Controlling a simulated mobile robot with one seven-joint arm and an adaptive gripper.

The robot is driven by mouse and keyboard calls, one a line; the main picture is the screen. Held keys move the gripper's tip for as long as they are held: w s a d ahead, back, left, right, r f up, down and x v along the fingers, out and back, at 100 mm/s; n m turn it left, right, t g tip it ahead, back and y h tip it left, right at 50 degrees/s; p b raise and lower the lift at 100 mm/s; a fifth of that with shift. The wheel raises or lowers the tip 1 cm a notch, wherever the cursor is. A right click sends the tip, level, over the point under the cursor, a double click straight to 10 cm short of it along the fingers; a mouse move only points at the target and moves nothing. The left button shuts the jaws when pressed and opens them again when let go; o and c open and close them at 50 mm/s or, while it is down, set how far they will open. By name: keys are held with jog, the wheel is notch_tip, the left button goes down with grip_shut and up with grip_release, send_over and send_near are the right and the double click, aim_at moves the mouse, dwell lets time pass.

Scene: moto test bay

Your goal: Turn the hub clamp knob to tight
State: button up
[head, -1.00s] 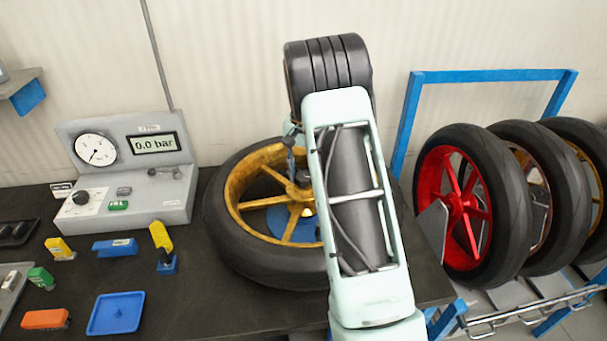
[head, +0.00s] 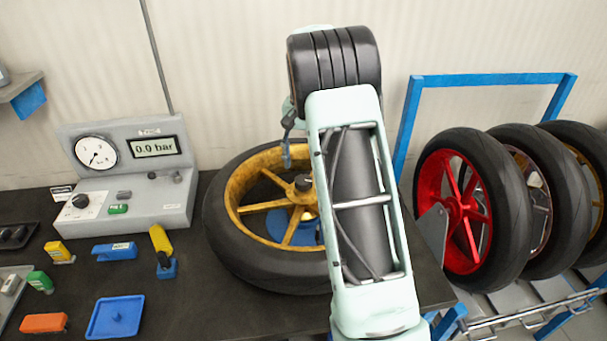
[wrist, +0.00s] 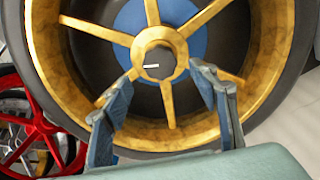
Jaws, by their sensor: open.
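The hub clamp knob (head: 303,183) is a small dark knob at the centre of the gold-spoked wheel (head: 230,225), which lies flat on the dark bench. In the wrist view the knob (wrist: 160,60) shows a white line pointing left, inside the gold hub. My gripper (wrist: 163,75) is open and empty, its blue-grey fingers spread on either side below the knob in that view, apart from it. In the head view one finger (head: 287,152) shows above the wheel's far side; the rest is hidden behind my arm.
A grey gauge box (head: 135,210) reading 0.0 bar stands at the left. A blue tray (head: 105,325), a yellow-and-blue tool (head: 162,245) and several small coloured items lie near it. A blue rack (head: 480,79) with several wheels stands at the right.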

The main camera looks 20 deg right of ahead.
aim_at(303, 180)
notch_tip(303, 180, up, 6)
dwell(0.6)
